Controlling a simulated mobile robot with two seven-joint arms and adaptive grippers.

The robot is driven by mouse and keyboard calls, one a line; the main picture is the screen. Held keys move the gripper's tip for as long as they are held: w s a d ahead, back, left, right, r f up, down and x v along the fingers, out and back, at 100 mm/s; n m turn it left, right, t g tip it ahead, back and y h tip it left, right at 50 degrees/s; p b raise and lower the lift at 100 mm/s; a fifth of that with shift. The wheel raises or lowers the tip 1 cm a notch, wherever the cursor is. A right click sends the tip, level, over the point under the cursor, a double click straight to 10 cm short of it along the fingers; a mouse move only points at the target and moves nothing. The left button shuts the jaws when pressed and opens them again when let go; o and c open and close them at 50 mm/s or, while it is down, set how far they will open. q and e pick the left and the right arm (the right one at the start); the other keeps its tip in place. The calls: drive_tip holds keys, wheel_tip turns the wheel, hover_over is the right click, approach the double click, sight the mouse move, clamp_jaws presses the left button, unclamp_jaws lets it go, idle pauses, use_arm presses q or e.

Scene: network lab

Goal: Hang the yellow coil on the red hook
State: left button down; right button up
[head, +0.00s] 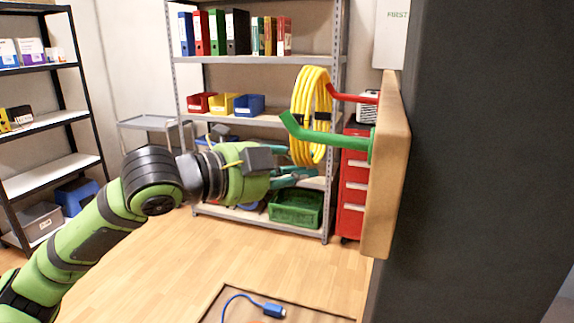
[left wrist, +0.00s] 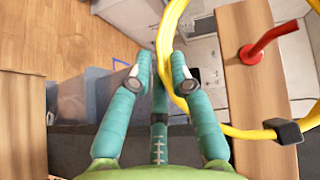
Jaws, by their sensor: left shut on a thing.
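The yellow coil (head: 298,103) is a wound cable with black ties, hanging upright in the air in the head view. My left gripper (head: 302,176) is shut on its lower part. The left wrist view shows the fingers (left wrist: 160,82) at the coil's strand (left wrist: 166,42). The red hook (head: 352,95) sticks out left from a wooden board (head: 388,190); its tip meets the coil's right edge in the head view. In the left wrist view the red hook (left wrist: 272,42) lies inside the coil's outline. I cannot tell whether it passes through the coil.
A green hook (head: 325,137) on the same board stands nearer, crossing in front of the coil in the picture. Behind are a grey shelf (head: 250,60) with binders and bins, and a red drawer cabinet (head: 353,190). A blue cable (head: 272,310) lies low in front.

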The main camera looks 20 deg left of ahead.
use_arm(q)
drive_tip(key=d+f+b, duration=0.1)
drive_tip(key=d+f, duration=0.1)
drive_tip(key=d, duration=0.4)
drive_tip(key=shift+f, duration=0.3)
idle(0.5)
drive_tip(key=shift+d+f, duration=0.1)
idle(0.5)
drive_tip(key=c, duration=1)
unclamp_jaws()
drive_tip(key=shift+c, duration=0.2)
